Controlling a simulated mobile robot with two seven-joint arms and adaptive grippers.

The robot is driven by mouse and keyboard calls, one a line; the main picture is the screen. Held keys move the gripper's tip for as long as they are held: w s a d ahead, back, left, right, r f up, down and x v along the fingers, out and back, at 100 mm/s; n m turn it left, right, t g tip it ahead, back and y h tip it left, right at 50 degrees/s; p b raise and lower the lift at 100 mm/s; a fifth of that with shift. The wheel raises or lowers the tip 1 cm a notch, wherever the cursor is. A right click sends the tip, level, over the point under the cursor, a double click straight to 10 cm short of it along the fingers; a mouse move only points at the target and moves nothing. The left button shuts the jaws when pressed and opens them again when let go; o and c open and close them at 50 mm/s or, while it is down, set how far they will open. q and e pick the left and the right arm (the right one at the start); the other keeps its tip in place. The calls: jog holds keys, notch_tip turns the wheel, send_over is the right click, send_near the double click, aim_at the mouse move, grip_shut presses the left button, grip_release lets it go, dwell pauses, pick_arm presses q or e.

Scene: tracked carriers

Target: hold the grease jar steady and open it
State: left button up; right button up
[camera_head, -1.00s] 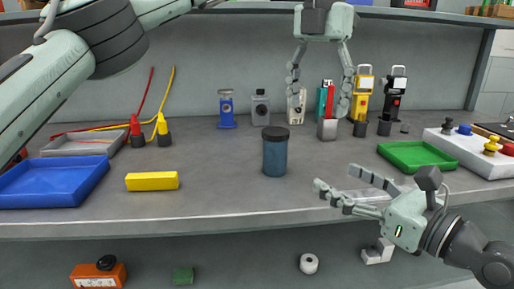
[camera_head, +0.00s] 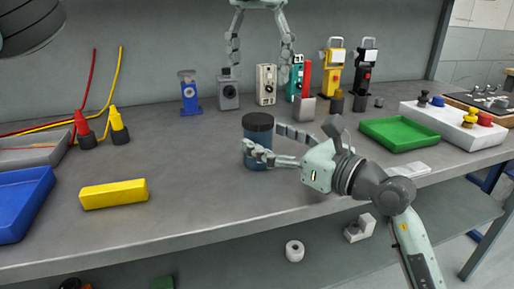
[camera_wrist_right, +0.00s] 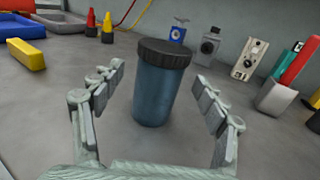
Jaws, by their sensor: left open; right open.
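The grease jar (camera_head: 258,133) is a blue cylinder with a dark lid (camera_head: 258,121), upright on the grey bench. The right wrist view shows the jar (camera_wrist_right: 160,92) and its lid (camera_wrist_right: 165,53) between the open fingers, with gaps on both sides. My right gripper (camera_head: 262,146) is open around the jar's body from the right; one finger crosses in front of it in the head view. The right gripper's fingers (camera_wrist_right: 160,105) also show in the wrist view. My left gripper (camera_head: 260,50) is open and empty, high above the back of the bench.
A yellow block (camera_head: 114,194) and blue tray (camera_head: 22,205) lie to the left. Several devices, including a blue one (camera_head: 190,92) and a grey one (camera_head: 228,90), stand behind the jar. A green tray (camera_head: 399,134) and white button box (camera_head: 450,125) are at right.

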aim_at(269, 139)
jog(key=shift+x, duration=1.55)
grip_shut()
